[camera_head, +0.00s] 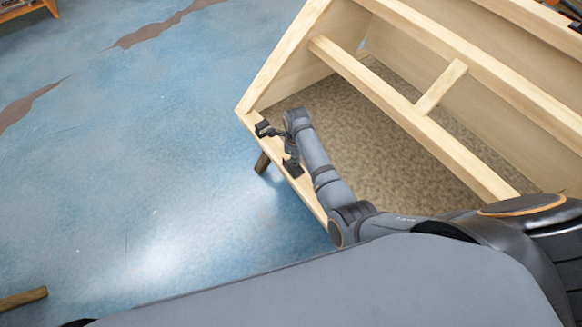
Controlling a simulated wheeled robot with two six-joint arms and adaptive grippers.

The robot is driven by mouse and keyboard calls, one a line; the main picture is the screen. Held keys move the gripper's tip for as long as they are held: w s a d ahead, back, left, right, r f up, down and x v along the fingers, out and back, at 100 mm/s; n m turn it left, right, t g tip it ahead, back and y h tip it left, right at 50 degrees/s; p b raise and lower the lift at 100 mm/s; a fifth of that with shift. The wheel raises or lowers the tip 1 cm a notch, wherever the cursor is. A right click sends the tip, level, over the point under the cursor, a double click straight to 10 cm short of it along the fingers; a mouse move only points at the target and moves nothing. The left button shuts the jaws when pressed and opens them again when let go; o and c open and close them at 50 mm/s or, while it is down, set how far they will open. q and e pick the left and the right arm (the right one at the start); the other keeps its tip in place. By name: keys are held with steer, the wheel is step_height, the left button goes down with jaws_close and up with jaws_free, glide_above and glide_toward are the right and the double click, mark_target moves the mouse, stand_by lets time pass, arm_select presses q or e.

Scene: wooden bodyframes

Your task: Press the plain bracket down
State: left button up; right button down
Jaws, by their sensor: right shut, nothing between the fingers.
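My right gripper (292,168) is at the near left part of the wooden frame, over its near rail (313,203). It is shut, its dark fingers pointing down at the rail with nothing seen between them. Whether the tips touch the rail is too small to tell. I cannot make out the plain bracket; the dark gripper covers that part of the rail. My left gripper is not in view.
The wooden frame (365,75) has slanted rails, a short cross-piece (441,87) and a brown textured panel (385,165) inside. The blue floor (130,160) at left is mostly clear.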

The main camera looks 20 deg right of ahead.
steer(key=shift+f+b, duration=0.55)
steer(key=shift+f, duration=0.4)
stand_by(0.8)
steer(key=shift+s+f, duration=0.15)
steer(key=shift+s, duration=0.05)
stand_by(0.5)
step_height(320, 180, up, 2)
steer(key=shift+w+p, duration=0.15)
steer(key=shift+p, duration=0.9)
step_height(320, 180, up, 5)
steer(key=p, duration=0.5)
steer(key=shift+p, duration=0.4)
